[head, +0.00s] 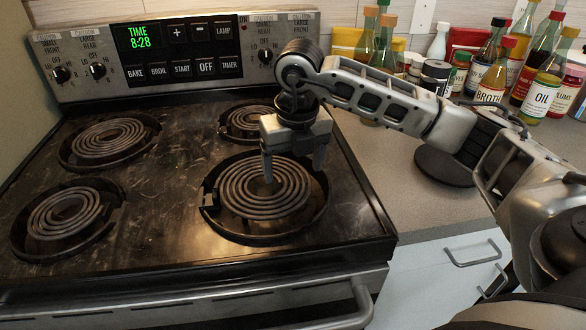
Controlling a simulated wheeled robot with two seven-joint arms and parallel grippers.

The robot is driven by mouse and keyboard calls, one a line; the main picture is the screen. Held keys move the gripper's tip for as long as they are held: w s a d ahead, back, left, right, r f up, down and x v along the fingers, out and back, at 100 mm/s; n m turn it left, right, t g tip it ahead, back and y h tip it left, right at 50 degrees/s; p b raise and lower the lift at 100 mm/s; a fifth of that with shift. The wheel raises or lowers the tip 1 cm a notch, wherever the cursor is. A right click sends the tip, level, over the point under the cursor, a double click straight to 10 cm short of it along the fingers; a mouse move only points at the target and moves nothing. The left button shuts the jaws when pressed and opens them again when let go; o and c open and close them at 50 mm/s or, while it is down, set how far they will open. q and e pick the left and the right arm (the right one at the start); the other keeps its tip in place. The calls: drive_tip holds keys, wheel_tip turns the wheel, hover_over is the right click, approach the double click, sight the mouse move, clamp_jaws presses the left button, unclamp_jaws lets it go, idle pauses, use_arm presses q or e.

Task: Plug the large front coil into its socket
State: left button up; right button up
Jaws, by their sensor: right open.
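The large front coil (252,200), a dark grey spiral, lies in the round black pan (270,238) at the front right of the stove. A small block, apparently its socket (208,198), shows at the pan's left edge. I cannot tell whether the coil's prongs are in it. My right gripper (293,173) points down over the coil's far right part, open, its fingers apart with nothing between them. The left fingertip overlaps the coil's middle in the picture; contact is unclear. My left gripper is out of view.
Other coils sit at the rear left (108,138), front left (62,214) and rear right (250,119). The control panel (180,55) stands behind. Bottles, including an oil bottle (541,99), crowd the counter's back right. A dark round object (445,165) lies under my right arm.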

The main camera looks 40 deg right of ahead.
drive_tip(key=shift+w+f, duration=0.1)
drive_tip(key=shift+f, duration=0.75)
drive_tip(key=shift+c, duration=0.4)
drive_tip(key=c, duration=1)
drive_tip(key=shift+d+r+n, duration=0.25)
drive_tip(key=shift+d+n, duration=0.15)
drive_tip(key=shift+d, duration=0.45)
